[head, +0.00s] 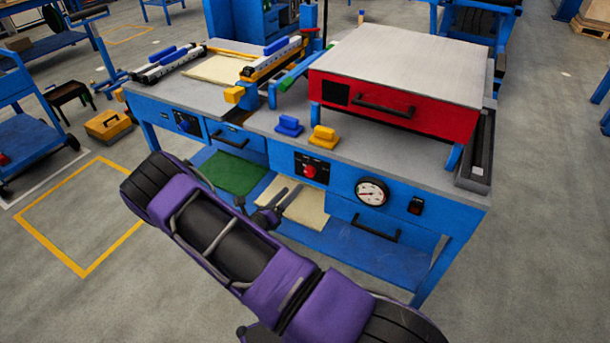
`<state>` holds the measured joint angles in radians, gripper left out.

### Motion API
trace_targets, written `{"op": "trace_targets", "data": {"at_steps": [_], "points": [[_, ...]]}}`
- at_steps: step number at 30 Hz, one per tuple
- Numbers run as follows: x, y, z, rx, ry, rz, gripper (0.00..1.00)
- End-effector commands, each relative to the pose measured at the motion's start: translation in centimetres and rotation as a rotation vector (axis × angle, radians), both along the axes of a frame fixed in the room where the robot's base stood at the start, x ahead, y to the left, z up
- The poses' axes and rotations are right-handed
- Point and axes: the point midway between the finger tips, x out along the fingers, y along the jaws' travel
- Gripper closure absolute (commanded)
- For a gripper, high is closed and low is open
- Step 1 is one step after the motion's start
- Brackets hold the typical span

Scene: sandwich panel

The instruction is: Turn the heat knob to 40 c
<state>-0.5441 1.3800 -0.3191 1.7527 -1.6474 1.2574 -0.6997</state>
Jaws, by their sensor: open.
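A red knob (310,171) sits on a black plate on the front of the blue workbench (340,186), below the yellow block. The marks around it are too small to read. A second, dark plate with a blue knob (187,123) is farther left on the same front. My gripper (289,195) is in front of the bench, a little below and left of the red knob, apart from it in the picture. Its slim fingers are open with nothing seen between them. My purple and black arm hides part of the bench's lower front.
A round white gauge (372,191) and a black switch (416,205) are right of the red knob. Drawer handles (376,229) stick out from the front. A red-fronted press box (395,105) stands on top. A green sheet (232,173) lies on the lower shelf.

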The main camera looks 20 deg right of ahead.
Motion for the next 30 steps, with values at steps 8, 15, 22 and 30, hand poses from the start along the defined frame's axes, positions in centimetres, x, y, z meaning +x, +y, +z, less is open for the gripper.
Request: {"op": "trace_targets", "data": {"at_steps": [8, 15, 22, 30], "points": [[3.0, -5.0, 0.0, 0.001, -0.002, -0.003, 0.24], [4.5, -7.1, 0.0, 0.002, -0.001, -0.001, 0.24], [4.7, -7.5, 0.0, 0.001, -0.001, 0.001, 0.24], [4.7, -7.5, 0.0, 0.001, -0.001, 0.0, 0.51]]}}
